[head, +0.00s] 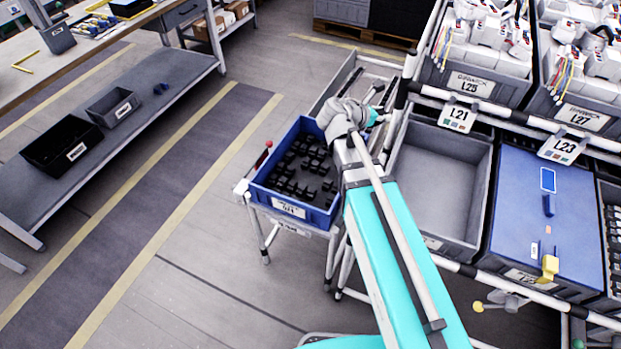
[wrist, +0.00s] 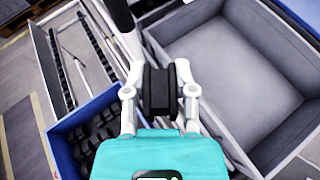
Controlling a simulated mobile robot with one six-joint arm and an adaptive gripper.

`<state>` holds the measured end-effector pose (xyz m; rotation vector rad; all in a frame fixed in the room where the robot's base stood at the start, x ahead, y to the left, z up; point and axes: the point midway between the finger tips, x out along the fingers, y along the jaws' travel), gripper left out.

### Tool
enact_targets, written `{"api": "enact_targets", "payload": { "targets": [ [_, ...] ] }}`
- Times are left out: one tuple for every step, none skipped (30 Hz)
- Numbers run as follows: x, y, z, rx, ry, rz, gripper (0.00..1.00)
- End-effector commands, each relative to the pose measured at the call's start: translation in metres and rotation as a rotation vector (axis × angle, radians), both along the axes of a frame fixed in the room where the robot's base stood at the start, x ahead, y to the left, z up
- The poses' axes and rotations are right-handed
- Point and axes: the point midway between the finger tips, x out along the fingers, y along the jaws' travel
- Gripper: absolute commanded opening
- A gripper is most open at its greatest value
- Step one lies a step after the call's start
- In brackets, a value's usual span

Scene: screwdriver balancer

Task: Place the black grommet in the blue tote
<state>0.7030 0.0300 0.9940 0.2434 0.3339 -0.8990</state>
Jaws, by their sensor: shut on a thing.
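A black grommet (wrist: 158,90) is pinched between the two light fingers of my gripper (wrist: 159,92) in the wrist view. In the head view my gripper (head: 380,104) is small and partly hidden by my wrist, and I cannot make out the grommet there. The blue tote (head: 291,208) stands on a cart left of my arm and holds many black parts. Its blue rim also shows at the lower left of the wrist view (wrist: 88,108). My gripper appears to be beyond the tote's right side, near the rack's edge.
A grey tray (wrist: 62,70) with long rods lies beyond the tote. A blue-lidded box (head: 540,215) is farther right. The aisle floor at left is clear.

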Motion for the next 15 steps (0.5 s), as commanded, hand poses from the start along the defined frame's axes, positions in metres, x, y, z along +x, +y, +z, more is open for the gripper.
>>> {"api": "enact_targets", "payload": {
  "targets": [
    [0.001, 0.004, -0.008, 0.001, 0.001, 0.012, 0.03],
    [0.001, 0.007, -0.011, 0.0, 0.002, 0.02, 0.03],
    [0.002, 0.011, -0.016, 0.0, 0.004, 0.032, 0.03],
    [0.003, 0.014, -0.02, -0.001, 0.005, 0.042, 0.03],
    [0.003, 0.018, -0.024, -0.002, 0.007, 0.054, 0.03],
    [0.004, 0.024, -0.03, -0.004, 0.009, 0.072, 0.03],
    [0.005, 0.029, -0.035, -0.005, 0.01, 0.086, 0.03],
    [0.006, 0.034, -0.04, -0.005, 0.012, 0.1, 0.03],
    [0.007, 0.04, -0.047, -0.007, 0.014, 0.12, 0.03],
    [0.007, 0.045, -0.052, -0.009, 0.016, 0.137, 0.03],
    [0.008, 0.051, -0.057, -0.01, 0.018, 0.153, 0.03],
    [0.009, 0.058, -0.064, -0.011, 0.02, 0.175, 0.03],
    [0.009, 0.064, -0.07, -0.012, 0.021, 0.192, 0.03],
    [0.01, 0.069, -0.075, -0.013, 0.023, 0.209, 0.03],
    [0.011, 0.077, -0.082, -0.016, 0.025, 0.231, 0.03]
  ]
}}
